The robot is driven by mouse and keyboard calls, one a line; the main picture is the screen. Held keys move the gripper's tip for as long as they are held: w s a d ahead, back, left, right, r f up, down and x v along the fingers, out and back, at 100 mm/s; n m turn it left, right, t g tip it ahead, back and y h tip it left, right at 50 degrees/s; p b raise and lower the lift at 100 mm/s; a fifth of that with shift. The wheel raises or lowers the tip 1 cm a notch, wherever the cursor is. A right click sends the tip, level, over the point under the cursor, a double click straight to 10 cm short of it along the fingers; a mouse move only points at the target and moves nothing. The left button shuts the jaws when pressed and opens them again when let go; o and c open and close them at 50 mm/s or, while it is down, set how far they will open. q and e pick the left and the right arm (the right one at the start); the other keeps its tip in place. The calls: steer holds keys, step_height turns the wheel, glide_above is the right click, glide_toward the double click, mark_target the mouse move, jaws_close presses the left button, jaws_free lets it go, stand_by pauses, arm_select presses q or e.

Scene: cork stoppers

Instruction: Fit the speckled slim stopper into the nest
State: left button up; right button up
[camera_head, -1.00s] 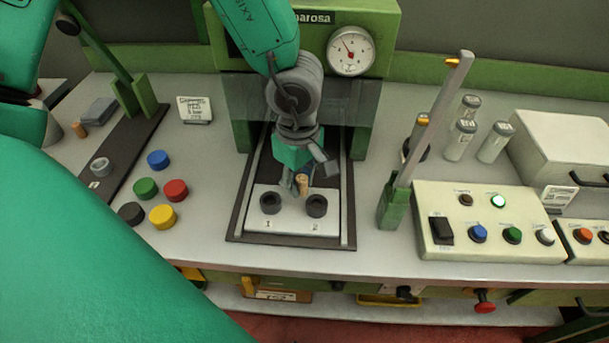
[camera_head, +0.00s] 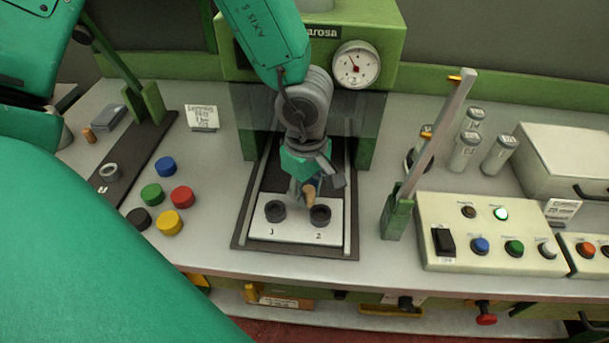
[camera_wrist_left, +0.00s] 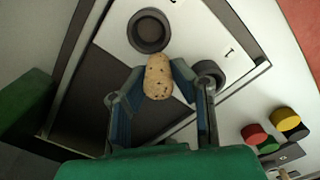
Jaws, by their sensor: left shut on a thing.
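My left gripper (camera_head: 308,182) is shut on a speckled tan stopper (camera_wrist_left: 158,77), which also shows below the fingers in the head view (camera_head: 309,194). The stopper is held just behind the dark ring socket marked 2 (camera_head: 320,214), apart from it in the picture; its exact height is unclear. That socket also shows beyond the stopper's tip in the wrist view (camera_wrist_left: 148,31). The socket marked 1 (camera_head: 275,211) is to its left and shows beside a finger in the wrist view (camera_wrist_left: 208,72). Both sit on a white plate (camera_head: 297,232). My right gripper is not in view.
A green press frame with a gauge (camera_head: 356,65) stands behind the plate. A green lever post (camera_head: 397,218) stands close on the right, near a button box (camera_head: 490,253). Coloured caps, a grey ring (camera_head: 110,172) and another cork (camera_head: 89,135) are on the left.

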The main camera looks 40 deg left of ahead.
arm_select(q)
steer(key=shift+d+r, duration=0.15)
steer(key=shift+d, duration=0.7)
steer(key=shift+d+r, duration=0.1)
steer(key=shift+d, duration=0.3)
steer(key=shift+a, duration=0.65)
steer(key=shift+a+f+p, duration=0.25)
steer(key=shift+a+p, duration=0.05)
steer(key=shift+p, duration=0.05)
steer(key=shift+d+r, duration=0.1)
steer(key=shift+d, duration=1)
steer(key=shift+a, duration=0.45)
steer(key=shift+a+f, duration=0.45)
steer(key=shift+a, duration=0.1)
steer(key=shift+d+f, duration=0.1)
steer(key=shift+d, duration=0.7)
steer(key=shift+a+f, duration=0.1)
steer(key=shift+a, duration=0.4)
steer(key=shift+c, duration=0.6)
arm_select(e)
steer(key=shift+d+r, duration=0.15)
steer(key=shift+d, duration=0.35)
arm_select(q)
steer(key=shift+s+d, duration=0.1)
